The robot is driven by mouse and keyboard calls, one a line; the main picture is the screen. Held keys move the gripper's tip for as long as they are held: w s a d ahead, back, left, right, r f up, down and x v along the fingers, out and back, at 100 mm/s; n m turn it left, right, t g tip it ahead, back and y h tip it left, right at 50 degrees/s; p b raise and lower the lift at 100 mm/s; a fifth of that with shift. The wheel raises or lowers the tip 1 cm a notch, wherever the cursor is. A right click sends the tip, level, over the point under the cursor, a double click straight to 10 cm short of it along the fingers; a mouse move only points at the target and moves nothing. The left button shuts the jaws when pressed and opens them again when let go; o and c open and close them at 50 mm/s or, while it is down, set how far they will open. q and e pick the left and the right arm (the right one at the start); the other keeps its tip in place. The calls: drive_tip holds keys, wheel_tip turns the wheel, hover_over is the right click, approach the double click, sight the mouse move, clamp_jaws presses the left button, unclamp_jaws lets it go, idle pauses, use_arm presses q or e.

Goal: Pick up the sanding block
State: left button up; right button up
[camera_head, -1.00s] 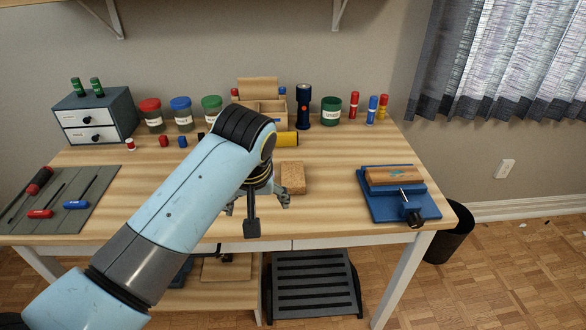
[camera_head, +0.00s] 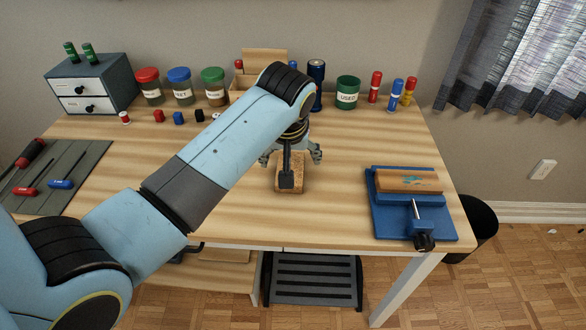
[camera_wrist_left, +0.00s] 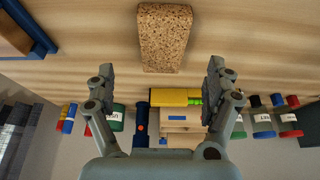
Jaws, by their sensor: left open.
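The sanding block looks like a tan, cork-like speckled block (camera_head: 290,176) lying on the desk in front of the wooden organizer. My left arm partly covers it in the head view. In the left wrist view the block (camera_wrist_left: 164,38) shows whole at the top, beyond the fingertips and between their lines. My left gripper (camera_head: 291,156) is above the desk by the block, open and empty. Its two fingers (camera_wrist_left: 160,78) are spread wide and apart from the block. My right gripper is not in view.
A blue vise (camera_head: 388,220) holding a wooden piece stands at the right. Lidded jars (camera_head: 180,92), a flashlight (camera_head: 317,85) and a green USED jar (camera_head: 347,95) line the back. A drawer box (camera_head: 90,85) and a tool mat (camera_head: 85,165) are at the left. Desk right of the block is clear.

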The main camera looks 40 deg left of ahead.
use_arm(q)
drive_tip(key=shift+x, duration=0.95)
drive_tip(key=x, duration=0.4)
drive_tip(key=shift+a+f+b, duration=0.25)
drive_tip(key=shift+b, duration=0.15)
drive_tip(key=shift+w+f, duration=0.15)
drive_tip(key=shift+f, duration=0.1)
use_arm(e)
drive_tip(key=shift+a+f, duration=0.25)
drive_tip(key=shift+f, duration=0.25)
use_arm(q)
drive_tip(key=shift+c, duration=0.4)
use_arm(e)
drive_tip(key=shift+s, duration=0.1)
use_arm(q)
drive_tip(key=shift+c, duration=1.1)
drive_tip(key=shift+r, duration=0.1)
drive_tip(key=c, duration=0.9)
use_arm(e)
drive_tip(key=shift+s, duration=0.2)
